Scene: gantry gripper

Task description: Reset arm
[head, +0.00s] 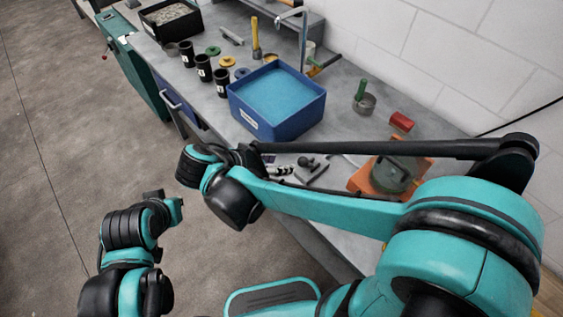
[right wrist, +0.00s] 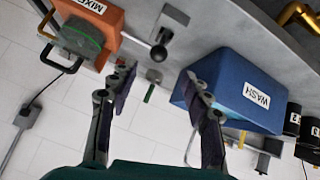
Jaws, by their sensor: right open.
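My right arm reaches across the head view from the right. Its gripper (head: 220,145) is near the front edge of the bench (head: 215,135), in front of the blue bin. In the right wrist view, the right gripper (right wrist: 160,80) has its two dark fingers spread, with nothing between them. My left arm is folded low at the left, over the floor and clear of the bench. The end of the left arm (head: 166,205) is small and partly hidden, and its jaw state is unclear.
The blue WASH bin (head: 277,95) stands mid-bench, also in the right wrist view (right wrist: 232,88). The orange mixer (head: 365,180) sits partly behind my right arm. Several black cups (head: 204,68) stand left of the bin. Open floor (head: 60,130) lies left.

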